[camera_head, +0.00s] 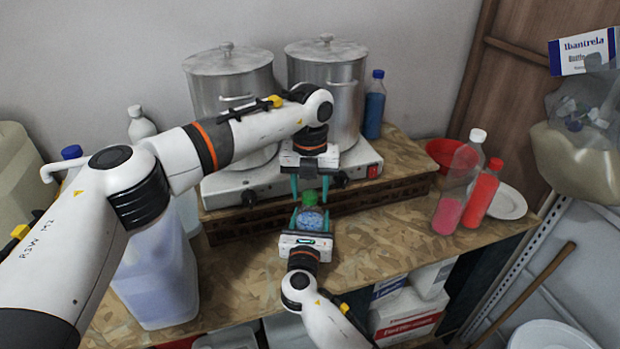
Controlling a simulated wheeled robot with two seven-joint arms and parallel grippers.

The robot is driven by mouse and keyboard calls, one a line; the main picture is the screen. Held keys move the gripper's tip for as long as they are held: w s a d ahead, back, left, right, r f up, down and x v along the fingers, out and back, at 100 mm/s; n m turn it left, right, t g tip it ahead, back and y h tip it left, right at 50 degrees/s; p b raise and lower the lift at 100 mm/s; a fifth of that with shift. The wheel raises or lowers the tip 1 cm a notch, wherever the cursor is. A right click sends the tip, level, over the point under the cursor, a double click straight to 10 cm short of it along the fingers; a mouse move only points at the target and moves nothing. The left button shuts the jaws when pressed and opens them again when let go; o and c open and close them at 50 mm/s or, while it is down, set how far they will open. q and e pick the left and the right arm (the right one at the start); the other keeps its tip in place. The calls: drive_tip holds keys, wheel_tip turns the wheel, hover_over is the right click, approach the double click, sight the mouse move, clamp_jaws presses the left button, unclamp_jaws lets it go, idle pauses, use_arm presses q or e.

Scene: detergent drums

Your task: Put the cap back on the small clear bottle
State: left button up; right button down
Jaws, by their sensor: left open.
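The small clear bottle (310,218) stands upright near the front of the stove, with blue contents in its lower part. A green cap (310,197) is at the bottle's mouth; I cannot tell whether it is fully seated. My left gripper (310,192) points down from above, with its teal fingers open and apart on either side of the cap. My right gripper (311,219) comes from the front, with its fingers closed around the sides of the bottle.
Two metal pots (228,85) stand on the stove (235,190) just behind. A large clear jug (155,275) is at left. Tall bottles with pink (449,213) and red (481,195) contents stand at right. The board between them and my grippers is clear.

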use_arm(q)
drive_tip(key=c, duration=1)
drive_tip(key=m, duration=0.5)
drive_tip(key=shift+c, duration=0.2)
drive_tip(key=o, duration=1.1)
drive_tip(key=shift+o, duration=0.2)
wheel_tip(320, 180, up, 12)
use_arm(e)
drive_tip(key=shift+c, duration=1.8)
unclamp_jaws()
